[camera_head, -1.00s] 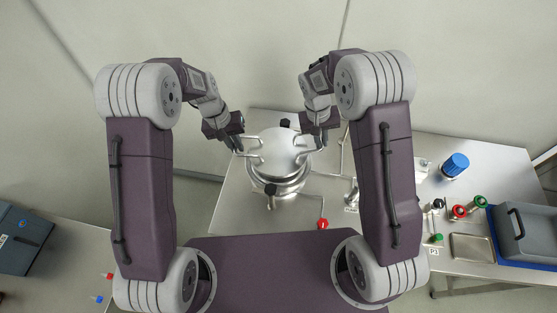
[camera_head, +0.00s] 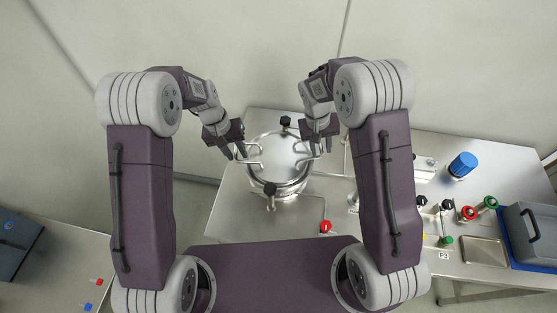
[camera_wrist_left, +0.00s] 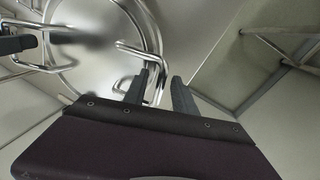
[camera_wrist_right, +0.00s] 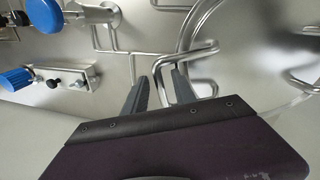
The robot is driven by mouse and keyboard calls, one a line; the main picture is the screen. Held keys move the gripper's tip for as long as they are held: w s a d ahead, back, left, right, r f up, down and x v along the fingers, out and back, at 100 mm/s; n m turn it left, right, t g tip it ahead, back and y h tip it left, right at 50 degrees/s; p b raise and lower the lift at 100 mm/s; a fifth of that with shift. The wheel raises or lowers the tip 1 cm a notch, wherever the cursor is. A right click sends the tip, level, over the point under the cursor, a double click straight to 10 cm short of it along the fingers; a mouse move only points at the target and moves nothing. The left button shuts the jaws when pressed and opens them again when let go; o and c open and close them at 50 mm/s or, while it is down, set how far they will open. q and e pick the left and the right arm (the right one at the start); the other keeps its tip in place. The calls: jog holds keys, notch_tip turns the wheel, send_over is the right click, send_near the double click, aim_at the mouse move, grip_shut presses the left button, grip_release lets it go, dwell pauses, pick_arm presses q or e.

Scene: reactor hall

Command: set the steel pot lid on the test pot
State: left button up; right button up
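The round steel pot lid (camera_head: 277,151) lies level over the test pot (camera_head: 292,190) and appears to rest on its rim; the contact line is hard to make out. It has a bent-tube handle on each side. My left gripper (camera_head: 240,151) is at the left handle (camera_head: 250,163), its fingers apart on either side of the tube in the left wrist view (camera_wrist_left: 166,80). My right gripper (camera_head: 319,149) is at the right handle (camera_head: 303,160); in the right wrist view its fingers (camera_wrist_right: 162,80) are also apart around the tube. The lid shows in the left wrist view (camera_wrist_left: 88,75).
Black-knobbed clamps stand at the pot's front (camera_head: 270,190) and back (camera_head: 286,121). A red valve knob (camera_head: 325,226) is in front. A blue knob (camera_head: 462,164), red and green handwheels, a shallow tray (camera_head: 482,251) and a grey bin (camera_head: 530,232) are to the right.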

pick_arm(q)
notch_tip(320, 180, up, 12)
jog(key=a, duration=0.2)
jog(key=shift+a+f, duration=0.15)
jog(key=o, duration=1.1)
pick_arm(e)
notch_tip(320, 180, up, 12)
jog(key=a, duration=0.2)
jog(key=shift+a+f, duration=0.15)
jog(key=shift+a, duration=0.05)
pick_arm(q)
jog(key=r+p, duration=0.3)
jog(key=a+r+p, duration=0.1)
jog(key=r+p, duration=0.2)
jog(key=r, duration=0.1)
jog(key=shift+a+p, duration=0.2)
jog(key=shift+p, duration=0.2)
pick_arm(e)
notch_tip(320, 180, up, 7)
